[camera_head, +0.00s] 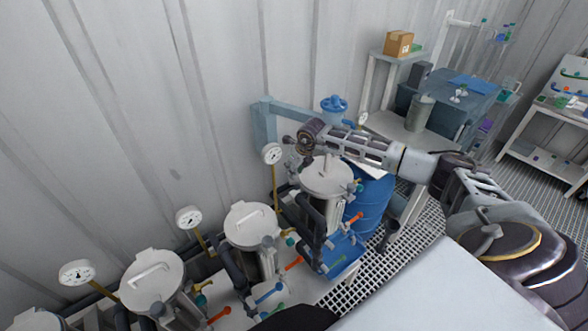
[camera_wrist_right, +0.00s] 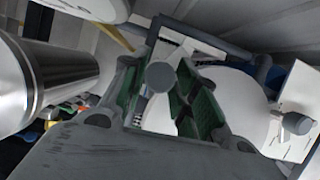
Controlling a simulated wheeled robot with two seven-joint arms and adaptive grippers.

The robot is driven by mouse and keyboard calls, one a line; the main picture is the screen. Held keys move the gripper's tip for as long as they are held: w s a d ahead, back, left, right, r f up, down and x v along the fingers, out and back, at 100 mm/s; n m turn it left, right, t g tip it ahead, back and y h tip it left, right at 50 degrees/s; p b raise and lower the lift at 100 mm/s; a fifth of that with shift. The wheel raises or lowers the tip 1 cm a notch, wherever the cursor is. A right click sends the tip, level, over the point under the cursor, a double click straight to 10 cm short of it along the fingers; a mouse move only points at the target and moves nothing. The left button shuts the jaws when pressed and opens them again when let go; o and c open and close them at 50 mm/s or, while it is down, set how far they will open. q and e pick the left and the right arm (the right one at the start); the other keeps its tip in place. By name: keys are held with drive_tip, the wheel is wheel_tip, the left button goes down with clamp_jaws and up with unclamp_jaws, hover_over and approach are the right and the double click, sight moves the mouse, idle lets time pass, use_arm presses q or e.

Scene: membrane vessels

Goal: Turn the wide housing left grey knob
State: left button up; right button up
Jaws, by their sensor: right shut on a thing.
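My right gripper (camera_head: 306,152) is at the far side of the rightmost white-lidded vessel (camera_head: 327,178), near its dial gauge. In the right wrist view, my right gripper (camera_wrist_right: 158,82) has its green-padded fingers shut around a round grey knob (camera_wrist_right: 160,75). A white round housing (camera_wrist_right: 232,95) is behind and to the right of the fingers. A second grey knob (camera_wrist_right: 297,123) stands at its right, apart from the gripper. In the head view my gripper hides the knob. My left gripper is not in view.
More white-lidded vessels (camera_head: 252,224) with gauges (camera_head: 189,217) and coloured valve handles stand in a row to the lower left. A blue drum (camera_head: 372,205) is under my right arm. A corrugated wall (camera_head: 180,100) stands close behind. In the wrist view a shiny metal cylinder (camera_wrist_right: 55,75) is close at left.

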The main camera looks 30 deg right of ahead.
drive_tip(key=shift+a+f+m+h+b, duration=0.1)
drive_tip(key=shift+m+h+b, duration=0.45)
drive_tip(key=shift+m+b, duration=0.85)
drive_tip(key=shift+a+f+m+h+b, duration=0.1)
drive_tip(key=shift+m+h+b, duration=0.45)
drive_tip(key=shift+m+b, duration=0.8)
drive_tip(key=shift+r+m+g+h+b, duration=0.15)
drive_tip(key=shift+m+h+b, duration=0.25)
drive_tip(key=shift+m, duration=0.45)
drive_tip(key=shift+r+m+g+h+b, duration=0.1)
drive_tip(key=shift+m+g+h+b, duration=0.1)
drive_tip(key=shift+m+b, duration=0.5)
drive_tip(key=o, duration=1)
drive_tip(key=shift+p, duration=0.4)
